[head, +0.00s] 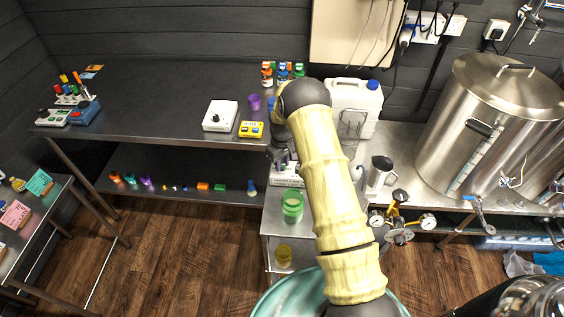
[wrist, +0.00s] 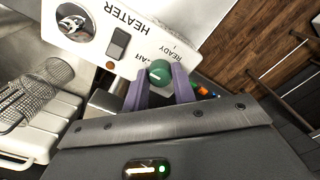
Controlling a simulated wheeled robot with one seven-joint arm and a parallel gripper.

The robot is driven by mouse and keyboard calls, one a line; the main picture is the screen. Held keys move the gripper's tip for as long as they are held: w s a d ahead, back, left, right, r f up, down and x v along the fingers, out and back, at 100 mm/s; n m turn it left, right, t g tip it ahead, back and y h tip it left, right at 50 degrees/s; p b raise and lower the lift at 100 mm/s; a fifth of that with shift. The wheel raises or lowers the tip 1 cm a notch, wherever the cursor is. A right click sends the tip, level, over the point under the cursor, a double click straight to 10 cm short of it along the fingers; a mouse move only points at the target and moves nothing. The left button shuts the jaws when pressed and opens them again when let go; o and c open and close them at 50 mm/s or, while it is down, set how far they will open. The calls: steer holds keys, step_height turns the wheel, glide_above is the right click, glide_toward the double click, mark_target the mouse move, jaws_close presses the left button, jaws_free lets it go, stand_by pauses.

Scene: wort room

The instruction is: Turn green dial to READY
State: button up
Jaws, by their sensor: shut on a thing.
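The green dial (wrist: 158,72) sits on a white heater panel (wrist: 105,28) in the wrist view. The panel is printed HEATER, with READY and a partly covered word ending in "AIT" beside the dial. A pale mark shows on the dial's face, but I cannot tell exactly which word it points to. My gripper (wrist: 160,82) has its two purple fingers closed on either side of the dial. In the head view, my gripper (head: 284,158) is at the white heater box (head: 288,176), below the shelf edge; my arm hides much of it, and the dial cannot be made out.
A green cup (head: 292,206) stands just in front of the heater box. A white jug (head: 355,108) and a steel pitcher (head: 380,174) stand to the right. A dark bench (head: 150,105) with small devices lies to the left.

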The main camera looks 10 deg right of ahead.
steer(key=shift+w+a+r, duration=0.1)
steer(key=shift+w, duration=0.1)
steer(key=shift+w+m, duration=0.1)
steer(key=shift+m, duration=0.2)
steer(key=shift+a+m+b, duration=0.2)
steer(key=shift+m+b, duration=0.2)
steer(key=shift+b, duration=0.2)
steer(key=m+b, duration=0.1)
steer(key=m, duration=0.2)
steer(key=shift+d+b, duration=0.25)
steer(key=shift+b, duration=0.15)
steer(key=m+b, duration=0.1)
steer(key=m, duration=0.3)
steer(key=shift+m, duration=0.3)
steer(key=m+b, duration=0.1)
steer(key=m, duration=0.4)
steer(key=shift+r, duration=0.1)
steer(key=shift+a+m, duration=0.15)
steer(key=shift+m, duration=0.45)
steer(key=shift+d+m, duration=0.25)
steer(key=shift+m, duration=1.05)
